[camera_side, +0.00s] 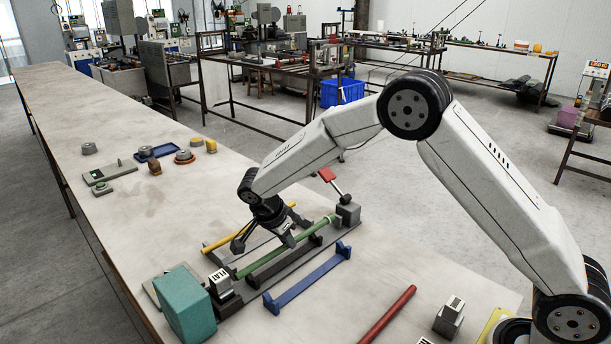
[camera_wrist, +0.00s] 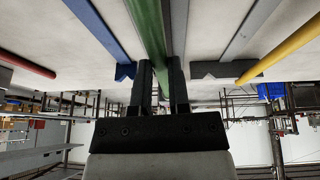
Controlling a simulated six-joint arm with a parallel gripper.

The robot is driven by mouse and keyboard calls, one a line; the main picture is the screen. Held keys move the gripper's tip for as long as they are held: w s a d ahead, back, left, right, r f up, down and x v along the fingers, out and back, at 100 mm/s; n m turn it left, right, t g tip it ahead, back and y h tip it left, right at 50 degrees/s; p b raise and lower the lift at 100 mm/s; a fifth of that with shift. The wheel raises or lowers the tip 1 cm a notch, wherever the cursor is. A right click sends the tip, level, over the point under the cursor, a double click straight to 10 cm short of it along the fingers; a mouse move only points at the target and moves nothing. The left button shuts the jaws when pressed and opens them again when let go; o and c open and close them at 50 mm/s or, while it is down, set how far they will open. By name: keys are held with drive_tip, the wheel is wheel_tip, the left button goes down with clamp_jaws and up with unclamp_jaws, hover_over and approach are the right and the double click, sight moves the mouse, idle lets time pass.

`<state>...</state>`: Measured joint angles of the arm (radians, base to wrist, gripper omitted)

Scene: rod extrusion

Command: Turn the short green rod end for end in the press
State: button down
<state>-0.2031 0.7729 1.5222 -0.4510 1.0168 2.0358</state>
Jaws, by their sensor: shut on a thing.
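The green rod (camera_side: 313,231) lies along the press, between a dark block labelled FLAT (camera_side: 220,284) at the near left and a grey block (camera_side: 347,213) with a red-handled lever (camera_side: 327,175) at the far right. I cannot tell whether its ends touch these blocks. My gripper (camera_side: 287,241) points down onto the rod near its middle and is shut on it. In the wrist view the green rod (camera_wrist: 149,28) runs between the two fingers of my gripper (camera_wrist: 161,78). The fingers hide part of the rod.
A yellow rod (camera_side: 222,243) lies behind the press, and an empty blue rack (camera_side: 308,279) stands in front. A red rod (camera_side: 388,313) lies at front right. A teal block (camera_side: 183,305) is close to the FLAT block. The table's left stretch holds small parts, with bare room between.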

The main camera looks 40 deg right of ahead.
drive_tip(key=shift+f, duration=0.9)
drive_tip(key=c, duration=0.5)
unclamp_jaws()
drive_tip(key=shift+v, duration=3.9)
drive_tip(key=shift+s, duration=0.1)
